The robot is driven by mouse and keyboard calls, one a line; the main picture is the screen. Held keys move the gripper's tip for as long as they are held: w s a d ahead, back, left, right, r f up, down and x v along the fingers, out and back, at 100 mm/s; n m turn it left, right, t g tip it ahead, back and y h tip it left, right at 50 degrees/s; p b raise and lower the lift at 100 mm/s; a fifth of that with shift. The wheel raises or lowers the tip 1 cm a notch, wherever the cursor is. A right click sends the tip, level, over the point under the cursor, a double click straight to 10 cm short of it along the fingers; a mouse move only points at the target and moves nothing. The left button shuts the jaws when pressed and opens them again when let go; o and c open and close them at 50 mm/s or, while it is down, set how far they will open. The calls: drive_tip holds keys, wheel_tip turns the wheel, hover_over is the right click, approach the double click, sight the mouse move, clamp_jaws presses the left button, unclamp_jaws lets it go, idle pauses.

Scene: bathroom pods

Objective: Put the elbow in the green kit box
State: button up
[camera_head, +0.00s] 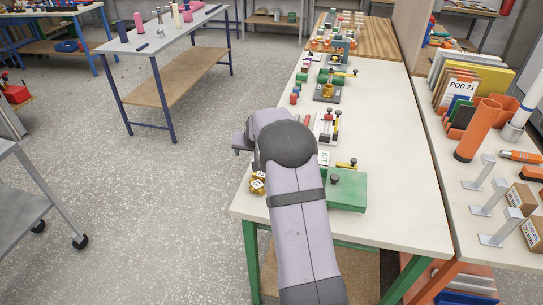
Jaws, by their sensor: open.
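My arm (297,215) reaches up from the bottom over the white worktop and covers much of its near part. My gripper is not visible; it is hidden behind the arm. A green block-like body (347,190) with a dark knob and a yellow-handled part stands right of the arm. A white label reading KIT (323,158) shows just behind it, partly hidden, so I cannot tell the kit box's full shape. A small brass-coloured piece with white patches (257,181) lies at the left table edge, partly covered by the arm. I cannot tell whether it is the elbow.
Several fixtures with clamps (328,90) stand farther along the worktop (390,130), whose right side is clear. A side bench holds orange tubes (477,130), metal brackets (485,172) and cartons (521,198). Open floor (170,210) lies to the left.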

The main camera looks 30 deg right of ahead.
drive_tip(key=s+d+r+m+g+p, duration=0.1)
drive_tip(key=s+d+r+g+p, duration=0.1)
drive_tip(key=s+d+r+g, duration=0.3)
drive_tip(key=shift+t+h, duration=0.5)
drive_tip(key=shift+t, duration=0.4)
drive_tip(key=shift+w+p+x, duration=0.2)
drive_tip(key=shift+p+x, duration=1.5)
drive_tip(key=shift+x, duration=3.15)
drive_tip(key=shift+a, duration=0.1)
drive_tip(key=c, duration=1.1)
drive_tip(key=shift+r, duration=0.1)
drive_tip(key=shift+c, duration=0.9)
drive_tip(key=shift+r, duration=0.1)
